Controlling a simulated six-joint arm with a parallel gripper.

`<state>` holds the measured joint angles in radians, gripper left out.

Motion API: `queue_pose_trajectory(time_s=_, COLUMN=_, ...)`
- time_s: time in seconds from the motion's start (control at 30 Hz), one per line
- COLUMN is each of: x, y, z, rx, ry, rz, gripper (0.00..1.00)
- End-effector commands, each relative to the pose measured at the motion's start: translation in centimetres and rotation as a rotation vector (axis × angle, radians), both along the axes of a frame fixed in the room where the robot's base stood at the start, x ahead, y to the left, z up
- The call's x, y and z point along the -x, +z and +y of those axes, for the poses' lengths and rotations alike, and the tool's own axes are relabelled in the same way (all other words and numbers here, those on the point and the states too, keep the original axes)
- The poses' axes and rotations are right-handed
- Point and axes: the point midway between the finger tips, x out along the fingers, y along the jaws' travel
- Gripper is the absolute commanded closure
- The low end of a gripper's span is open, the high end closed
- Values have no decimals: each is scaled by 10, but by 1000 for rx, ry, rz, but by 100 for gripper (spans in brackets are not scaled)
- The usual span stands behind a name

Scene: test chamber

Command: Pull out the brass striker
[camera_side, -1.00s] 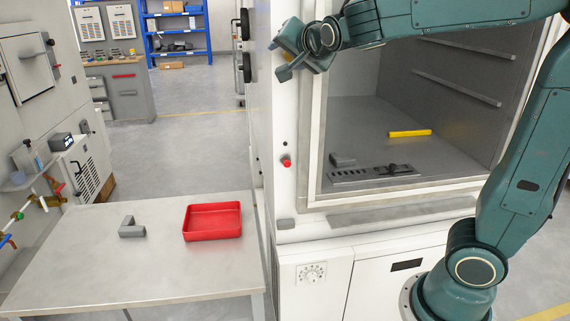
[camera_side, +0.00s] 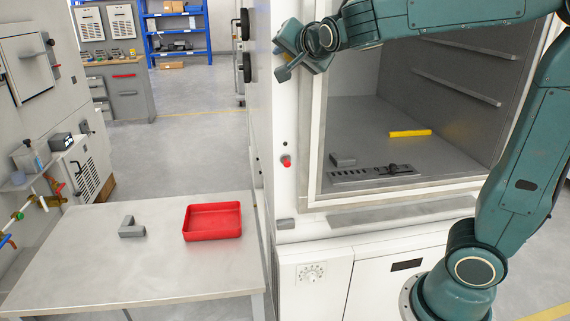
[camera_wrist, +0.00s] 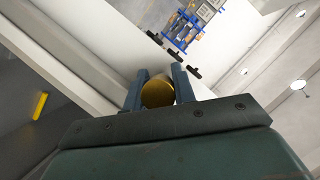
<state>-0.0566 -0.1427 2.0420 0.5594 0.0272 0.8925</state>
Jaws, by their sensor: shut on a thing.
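The brass striker (camera_wrist: 157,93) shows in the wrist view as a round golden end between my two fingers. My gripper (camera_wrist: 158,84) is shut on it. In the side view my gripper (camera_side: 284,68) is at the upper left front of the open chamber, close to the white frame (camera_side: 312,130). The striker cannot be made out there, hidden by the gripper. Whether its far end is seated in the frame or clear of it cannot be told.
Inside the chamber are a yellow bar (camera_side: 410,133), a grey block (camera_side: 342,159) and a slotted dark strip (camera_side: 375,173). At left, a table (camera_side: 90,265) holds a red tray (camera_side: 212,236) and a grey angled block (camera_side: 131,228). A red button (camera_side: 287,162) sits on the frame.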

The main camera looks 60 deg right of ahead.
Motion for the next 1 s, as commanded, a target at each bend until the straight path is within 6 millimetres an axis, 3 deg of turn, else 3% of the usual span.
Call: queue_pose_trajectory(time_s=1.0, x=7, y=0, z=7, rx=0, ry=1, rz=0, gripper=98)
